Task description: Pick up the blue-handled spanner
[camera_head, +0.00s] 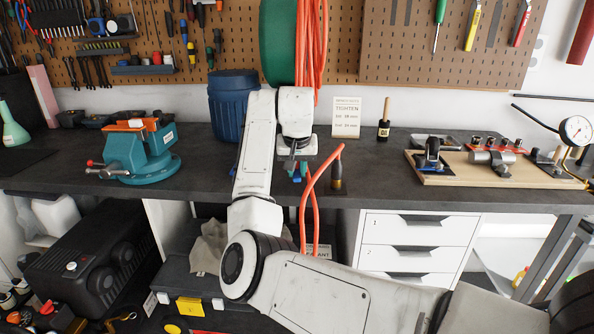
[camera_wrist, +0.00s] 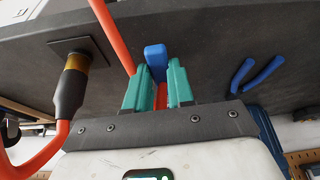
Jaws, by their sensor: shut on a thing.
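My gripper (camera_head: 297,168) is over the dark bench, below the white wrist; it also shows in the wrist view (camera_wrist: 160,90). Its teal fingers are shut on a blue piece (camera_wrist: 155,58), which looks like the handle of the blue-handled spanner. The rounded blue end sticks out past the fingertips. A small red-orange patch shows between the fingers below it. The spanner's metal part is hidden, and I cannot tell whether it touches the bench.
Two blue handles (camera_wrist: 258,75) lie beside my gripper. An orange hose with a dark fitting (camera_head: 337,178) stands close right. A blue barrel (camera_head: 233,105), teal vise (camera_head: 139,152), small card (camera_head: 346,118) and a wooden board with parts (camera_head: 440,180) stand around the bench.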

